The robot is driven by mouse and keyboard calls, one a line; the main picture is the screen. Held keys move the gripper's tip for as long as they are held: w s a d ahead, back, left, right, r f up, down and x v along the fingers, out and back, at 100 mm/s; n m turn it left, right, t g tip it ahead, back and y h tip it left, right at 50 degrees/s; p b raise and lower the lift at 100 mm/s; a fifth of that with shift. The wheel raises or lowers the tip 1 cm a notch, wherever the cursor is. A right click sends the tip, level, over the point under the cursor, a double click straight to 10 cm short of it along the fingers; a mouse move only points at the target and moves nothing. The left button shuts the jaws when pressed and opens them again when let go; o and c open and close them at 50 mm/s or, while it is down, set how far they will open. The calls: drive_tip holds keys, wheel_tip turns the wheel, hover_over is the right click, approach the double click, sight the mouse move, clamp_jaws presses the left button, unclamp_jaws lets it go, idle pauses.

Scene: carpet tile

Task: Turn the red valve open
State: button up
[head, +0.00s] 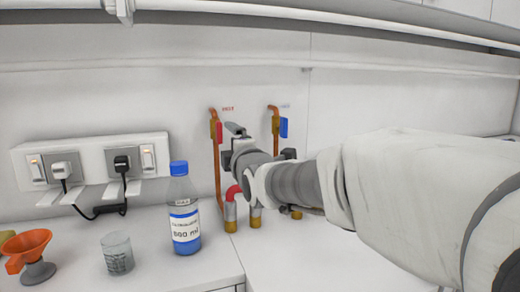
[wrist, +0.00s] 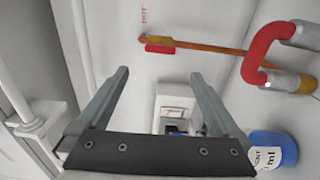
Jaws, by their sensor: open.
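The red valve handle (head: 219,131) is on the left copper pipe on the back wall, below a red "HOT" label. It lies roughly along its pipe. In the wrist view the red handle (wrist: 159,48) is just above the gap between my fingertips, and nothing hides it. My gripper (head: 240,140) is to the right of the handle in the head view, in front of the wall. In the wrist view my gripper (wrist: 160,75) is open with nothing held between its fingers. The fingers look apart from the handle; the exact distance is unclear.
A blue valve handle (head: 283,128) is on the right copper pipe. A red curved pipe (head: 233,191) stands low beside the pipes. A blue-capped bottle (head: 183,215), a glass beaker (head: 117,254) and an orange funnel (head: 29,247) stand on the counter. Plugged sockets (head: 92,160) are left.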

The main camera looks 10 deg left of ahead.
drive_tip(key=shift+v, duration=1.35)
drive_tip(key=s+d+f+m+g+h, duration=0.2)
drive_tip(key=s+d+f+m, duration=0.3)
drive_tip(key=d, duration=0.3)
drive_tip(key=s+d+f+m+g+h, duration=0.2)
drive_tip(key=s+d+f+m+g, duration=0.15)
drive_tip(key=d+m, duration=0.35)
drive_tip(key=s+d+f+m+g+h, duration=0.1)
drive_tip(key=s+d+f+m+g, duration=0.1)
drive_tip(key=s+d+f+m, duration=0.35)
drive_tip(key=s+d+f+m+g+h, duration=0.1)
drive_tip(key=s+d+f+m+h, duration=0.1)
drive_tip(key=s, duration=0.7)
drive_tip(key=s+d+f+m+g+h, duration=0.1)
drive_tip(key=s+d+f+m+g, duration=0.2)
drive_tip(key=s, duration=0.4)
wheel_tip(320, 180, up, 17)
drive_tip(key=p, duration=1.7)
drive_tip(key=shift+w+d+m+t, duration=0.3)
drive_tip(key=shift+m+t, duration=0.15)
